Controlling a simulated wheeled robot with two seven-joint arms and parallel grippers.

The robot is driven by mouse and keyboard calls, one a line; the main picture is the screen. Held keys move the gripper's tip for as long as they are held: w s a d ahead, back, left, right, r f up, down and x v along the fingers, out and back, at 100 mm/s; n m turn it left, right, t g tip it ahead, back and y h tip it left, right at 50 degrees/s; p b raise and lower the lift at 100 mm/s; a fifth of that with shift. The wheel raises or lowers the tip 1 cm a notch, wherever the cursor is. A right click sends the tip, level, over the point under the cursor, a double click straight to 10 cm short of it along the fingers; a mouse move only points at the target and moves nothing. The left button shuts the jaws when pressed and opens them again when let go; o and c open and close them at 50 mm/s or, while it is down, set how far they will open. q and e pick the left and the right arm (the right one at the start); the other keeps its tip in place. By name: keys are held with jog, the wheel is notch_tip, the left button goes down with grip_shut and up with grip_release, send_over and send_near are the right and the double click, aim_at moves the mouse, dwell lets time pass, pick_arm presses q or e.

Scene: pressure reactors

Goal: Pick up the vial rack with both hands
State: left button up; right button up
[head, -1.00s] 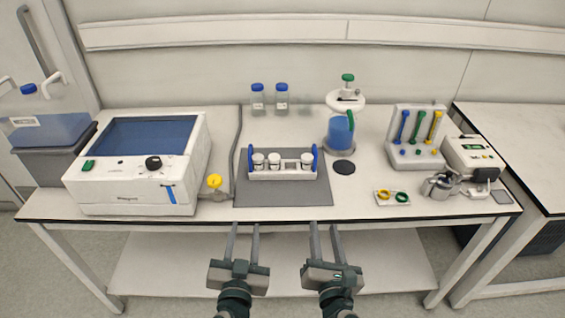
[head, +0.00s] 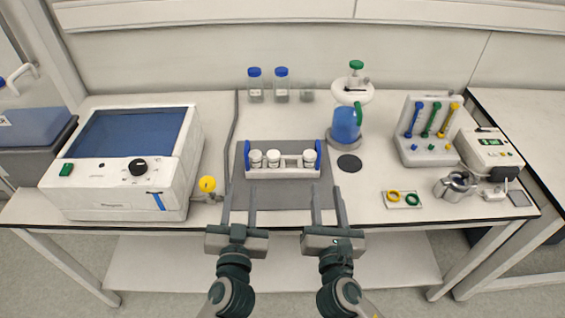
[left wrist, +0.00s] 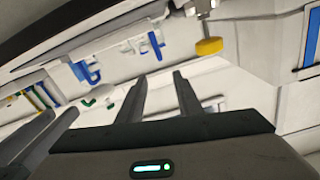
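The vial rack (head: 283,173) is white with blue end handles and stands upright on a grey mat (head: 285,199). It holds white-capped vials: two at the left and one at the right, with an empty-looking gap between. My left gripper (head: 238,190) is open and empty, in front of the rack's left end. My right gripper (head: 328,190) is open and empty, in front of its right end. Neither appears to touch the rack. In the left wrist view the rack's blue handles (left wrist: 150,44) show tilted beyond the fingers.
Blue-capped bottles (head: 255,85) are behind the rack. A blue vessel (head: 346,125), coloured rings (head: 403,199) and a tool stand (head: 428,131) are to the right.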

aim_at(246, 153)
pick_arm(q)
jog(key=shift+w, duration=0.1)
pick_arm(e)
jog(key=shift+w, duration=0.1)
